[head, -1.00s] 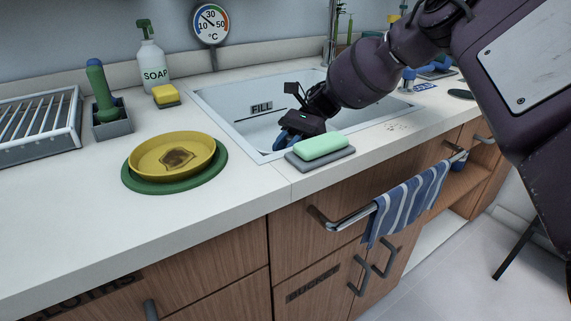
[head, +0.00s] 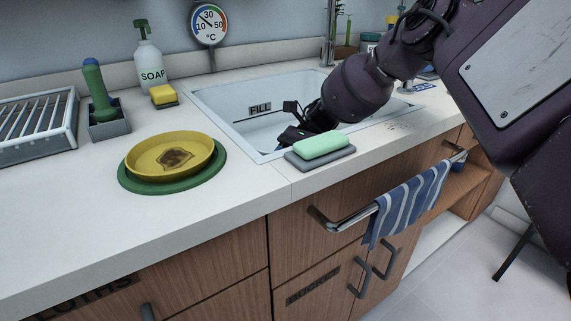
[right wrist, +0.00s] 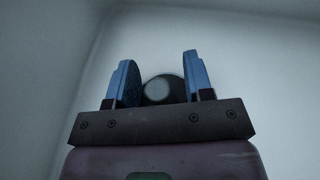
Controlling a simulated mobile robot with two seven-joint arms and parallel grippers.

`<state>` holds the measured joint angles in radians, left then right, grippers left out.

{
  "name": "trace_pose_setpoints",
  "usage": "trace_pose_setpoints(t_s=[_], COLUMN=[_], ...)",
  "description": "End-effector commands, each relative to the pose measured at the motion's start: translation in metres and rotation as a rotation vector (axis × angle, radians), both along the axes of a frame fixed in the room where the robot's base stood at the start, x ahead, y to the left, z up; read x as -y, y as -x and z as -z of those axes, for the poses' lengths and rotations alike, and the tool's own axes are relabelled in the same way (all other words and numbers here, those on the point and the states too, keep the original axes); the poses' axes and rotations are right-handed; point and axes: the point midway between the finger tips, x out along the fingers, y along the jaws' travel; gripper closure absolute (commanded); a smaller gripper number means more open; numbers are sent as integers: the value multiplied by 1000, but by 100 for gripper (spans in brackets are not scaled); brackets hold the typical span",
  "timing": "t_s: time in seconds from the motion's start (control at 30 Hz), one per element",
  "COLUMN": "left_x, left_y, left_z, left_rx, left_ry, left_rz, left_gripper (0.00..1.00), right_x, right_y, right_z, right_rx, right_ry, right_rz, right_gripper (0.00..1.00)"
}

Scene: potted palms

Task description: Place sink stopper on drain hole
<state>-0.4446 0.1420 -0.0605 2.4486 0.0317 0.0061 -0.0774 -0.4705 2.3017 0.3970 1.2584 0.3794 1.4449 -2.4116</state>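My right gripper reaches down into the sink (head: 215,101), and its fingers are mostly hidden in the head view. In the right wrist view my right gripper (right wrist: 168,82) shows two blue fingers standing apart. A dark round piece with a pale grey centre (right wrist: 158,90) shows between or just behind the fingers. I cannot tell whether it is the sink stopper or the drain hole, or whether the fingers touch it. No separate stopper or drain shows in the head view. My left gripper is not in view.
A green soap bar (head: 321,145) on a grey dish sits at the sink's front edge, close to my right gripper. A yellow plate (head: 150,152), soap bottle (head: 149,58), yellow sponge (head: 163,94) and dish rack (head: 38,128) stand left. A striped towel (head: 408,203) hangs in front.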

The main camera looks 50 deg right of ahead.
Motion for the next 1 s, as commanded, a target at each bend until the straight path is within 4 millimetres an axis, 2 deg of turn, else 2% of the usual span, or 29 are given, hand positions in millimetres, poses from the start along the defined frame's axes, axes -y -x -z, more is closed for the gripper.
trace_pose_setpoints(t_s=[0.3, 0.7, 1.0], left_x=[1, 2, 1], left_y=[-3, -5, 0], left_z=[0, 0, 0], left_rx=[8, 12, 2], left_ry=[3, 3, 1], left_rz=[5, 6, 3], left_gripper=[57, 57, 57], right_x=[1, 56, 69], right_y=[0, -4, -5], right_z=[-4, -25, -31], right_rx=[0, 0, -1], right_ry=[0, 1, 0], right_rz=[1, 1, -1], right_gripper=[53, 53, 53])
